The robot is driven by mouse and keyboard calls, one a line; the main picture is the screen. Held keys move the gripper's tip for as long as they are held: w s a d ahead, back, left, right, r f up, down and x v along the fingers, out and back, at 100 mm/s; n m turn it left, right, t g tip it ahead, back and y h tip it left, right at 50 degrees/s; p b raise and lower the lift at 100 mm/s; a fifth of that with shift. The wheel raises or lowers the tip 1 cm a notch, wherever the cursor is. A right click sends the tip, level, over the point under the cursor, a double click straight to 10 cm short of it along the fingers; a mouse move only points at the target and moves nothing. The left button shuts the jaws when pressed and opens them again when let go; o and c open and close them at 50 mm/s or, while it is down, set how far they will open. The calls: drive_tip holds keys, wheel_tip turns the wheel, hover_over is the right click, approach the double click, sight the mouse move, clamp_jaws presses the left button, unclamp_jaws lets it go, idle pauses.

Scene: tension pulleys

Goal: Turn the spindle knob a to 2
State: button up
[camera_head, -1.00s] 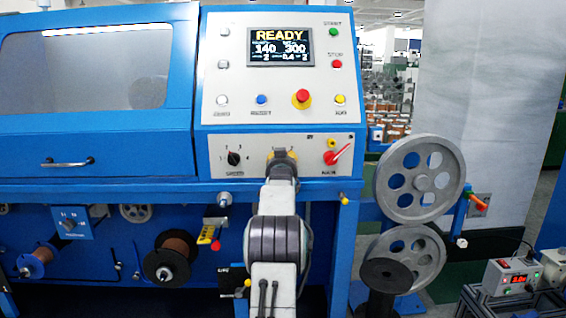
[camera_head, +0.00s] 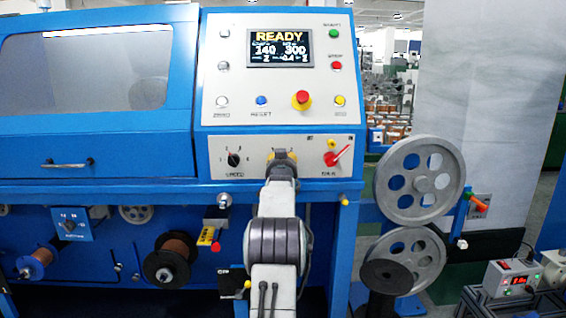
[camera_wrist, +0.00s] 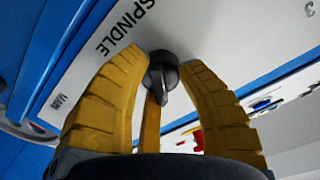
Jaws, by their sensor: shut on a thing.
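The spindle knob (camera_wrist: 162,74) is small, black and round with a raised grip. In the wrist view it sits on a white panel beside the printed word SPINDLE. The yellow fingers of my gripper (camera_wrist: 157,70) are on both sides of it, shut on it near their tips.
A black speed knob (camera_head: 234,159) is left of my gripper, and a red-handled switch (camera_head: 337,155) is right. Above are a lit READY screen (camera_head: 281,47) and a red push button (camera_head: 301,98). Large grey pulleys (camera_head: 419,180) stand to the right.

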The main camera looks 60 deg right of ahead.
drive_tip(key=shift+w+a+r, duration=0.15)
drive_tip(key=shift+r, duration=0.05)
drive_tip(key=o, duration=0.9)
drive_tip(key=shift+w, duration=0.15)
drive_tip(key=shift+o, duration=1.4)
drive_tip(key=shift+f, duration=0.15)
drive_tip(key=shift+s, duration=0.25)
drive_tip(key=v, duration=1.1)
drive_tip(key=shift+a, duration=0.4)
drive_tip(key=shift+o, duration=0.3)
drive_tip(key=shift+s, duration=0.15)
